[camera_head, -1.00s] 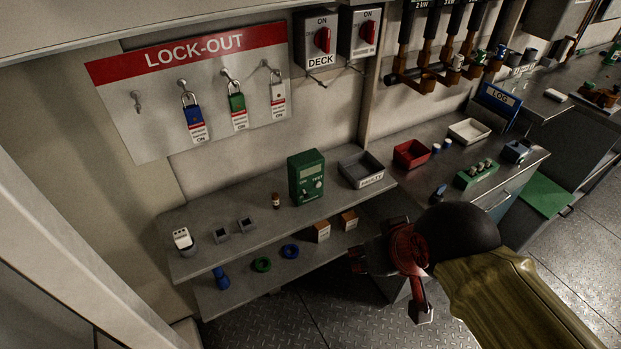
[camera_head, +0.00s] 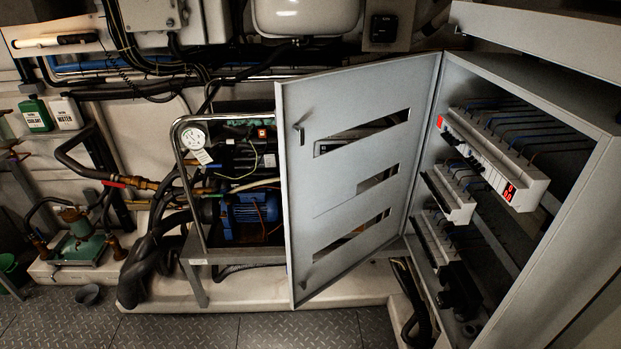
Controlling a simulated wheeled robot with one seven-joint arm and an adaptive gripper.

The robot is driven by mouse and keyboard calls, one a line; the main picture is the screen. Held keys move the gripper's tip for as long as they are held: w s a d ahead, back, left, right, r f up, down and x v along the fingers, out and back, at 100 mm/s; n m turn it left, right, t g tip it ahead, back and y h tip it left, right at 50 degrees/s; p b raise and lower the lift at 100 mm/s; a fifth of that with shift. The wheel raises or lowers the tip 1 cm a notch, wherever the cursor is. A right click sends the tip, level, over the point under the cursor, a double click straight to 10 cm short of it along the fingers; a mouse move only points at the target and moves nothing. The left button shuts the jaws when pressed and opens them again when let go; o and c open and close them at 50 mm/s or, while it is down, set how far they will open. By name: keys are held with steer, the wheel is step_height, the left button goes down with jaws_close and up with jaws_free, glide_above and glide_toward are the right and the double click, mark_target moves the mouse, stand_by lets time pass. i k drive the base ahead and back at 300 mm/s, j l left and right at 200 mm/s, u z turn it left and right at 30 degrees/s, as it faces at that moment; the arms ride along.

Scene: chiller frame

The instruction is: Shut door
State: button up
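A grey cabinet door (camera_head: 345,240) stands wide open, hinged on its right side to a grey electrical cabinet (camera_head: 590,190). The door has three slanted rectangular slots and a small handle (camera_head: 301,130) near its upper left edge. Inside the open cabinet are rows of breakers (camera_head: 490,160) with wires and a small red lit display. My gripper is not in view now.
Pipes and black hoses run at the left. The metal plate floor (camera_head: 200,330) in front is clear.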

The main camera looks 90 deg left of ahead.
mark_target(321, 204)
steer(key=k+j+u, duration=0.2)
steer(key=j+u, duration=0.25)
steer(key=j, duration=0.5)
steer(key=j+u, duration=0.45)
steer(key=j, duration=0.5)
steer(key=j+u, duration=0.1)
steer(key=j, duration=2)
steer(key=k+l+u, duration=0.2)
